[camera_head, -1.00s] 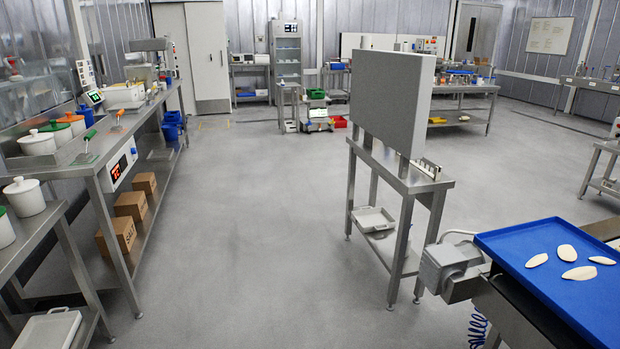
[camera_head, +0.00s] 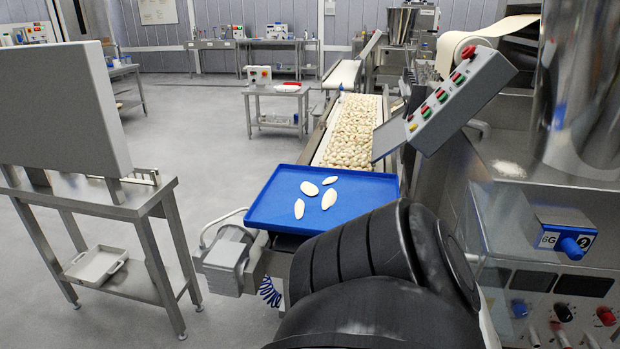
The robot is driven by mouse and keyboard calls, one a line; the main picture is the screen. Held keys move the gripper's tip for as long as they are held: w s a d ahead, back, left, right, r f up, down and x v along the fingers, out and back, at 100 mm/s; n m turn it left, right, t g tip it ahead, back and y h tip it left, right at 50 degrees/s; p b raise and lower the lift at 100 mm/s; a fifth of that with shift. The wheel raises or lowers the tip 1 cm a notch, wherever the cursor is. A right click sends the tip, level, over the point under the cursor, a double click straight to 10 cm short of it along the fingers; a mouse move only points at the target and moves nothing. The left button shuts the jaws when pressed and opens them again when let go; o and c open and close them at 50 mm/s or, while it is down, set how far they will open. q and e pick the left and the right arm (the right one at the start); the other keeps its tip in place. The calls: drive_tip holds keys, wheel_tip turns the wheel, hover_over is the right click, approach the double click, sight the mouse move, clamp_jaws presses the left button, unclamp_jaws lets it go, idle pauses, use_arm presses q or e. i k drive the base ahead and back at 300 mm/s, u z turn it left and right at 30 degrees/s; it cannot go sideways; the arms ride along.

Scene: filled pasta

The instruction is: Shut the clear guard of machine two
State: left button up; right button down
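A steel machine (camera_head: 500,150) fills the right of the head view, with a sheet of pale dough (camera_head: 470,45) at its top. A blue-handled unit (camera_head: 566,232) on its front carries a label with a 2. I cannot make out a clear guard for certain, nor whether it is open or shut. A black rounded part of my own arm covers the bottom middle and hides what lies behind it. Neither of my grippers is in view.
A tilted control box (camera_head: 445,103) with red and green buttons juts out beside a conveyor of filled pasta (camera_head: 350,132). A blue tray (camera_head: 272,207) holds several pale pieces. A grey board (camera_head: 60,115) on a steel stand is at left. Open floor (camera_head: 205,135) lies between.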

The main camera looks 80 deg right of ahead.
sight(474, 258)
drive_tip(key=z, duration=2.6)
